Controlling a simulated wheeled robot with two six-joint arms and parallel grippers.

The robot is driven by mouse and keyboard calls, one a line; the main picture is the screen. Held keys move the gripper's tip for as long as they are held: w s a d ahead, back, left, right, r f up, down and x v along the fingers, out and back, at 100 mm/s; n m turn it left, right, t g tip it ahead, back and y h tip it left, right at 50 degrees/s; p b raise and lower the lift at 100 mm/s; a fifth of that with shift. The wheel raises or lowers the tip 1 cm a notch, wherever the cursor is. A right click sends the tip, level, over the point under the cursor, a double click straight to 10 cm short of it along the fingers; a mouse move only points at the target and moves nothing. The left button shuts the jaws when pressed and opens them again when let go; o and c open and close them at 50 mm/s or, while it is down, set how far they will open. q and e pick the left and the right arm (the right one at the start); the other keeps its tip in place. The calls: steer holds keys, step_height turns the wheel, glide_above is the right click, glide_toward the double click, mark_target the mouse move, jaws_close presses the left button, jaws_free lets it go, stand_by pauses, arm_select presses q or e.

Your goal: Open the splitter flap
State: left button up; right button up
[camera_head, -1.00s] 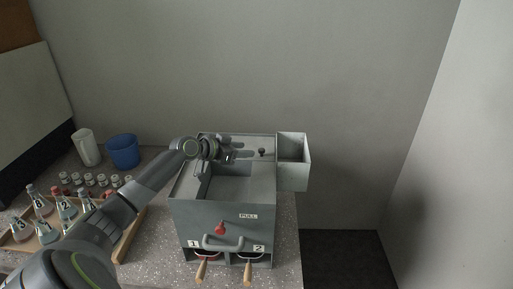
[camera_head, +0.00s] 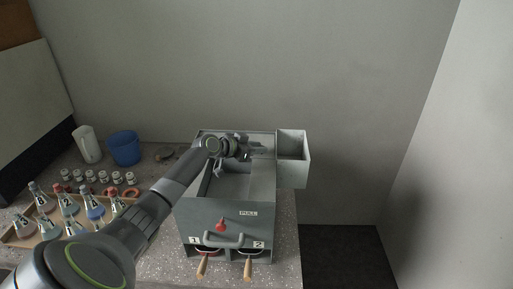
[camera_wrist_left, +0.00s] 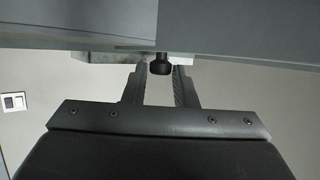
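The grey splitter box (camera_head: 200,220) stands on the bench, with an open recess in its top and a red knob (camera_head: 221,225) and bar handle (camera_head: 222,242) on its front. My left gripper (camera_head: 246,150) is over the right part of the box top. The small black knob of the flap (camera_wrist_left: 160,67) sits between the left gripper's fingers (camera_wrist_left: 160,75) in the left wrist view, with gaps on both sides. The fingers are open. In the head view the gripper hides the knob. My right gripper is not in view.
A grey bin (camera_head: 293,165) is attached at the box's right. Two wooden-handled drawers stick out below the front. At the left are a wooden tray (camera_head: 128,203) with several flasks, small jars, a blue cup (camera_head: 124,148) and a white jug (camera_head: 87,145).

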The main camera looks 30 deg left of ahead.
arm_select(q)
jaws_close()
steer(key=shift+r, duration=0.1)
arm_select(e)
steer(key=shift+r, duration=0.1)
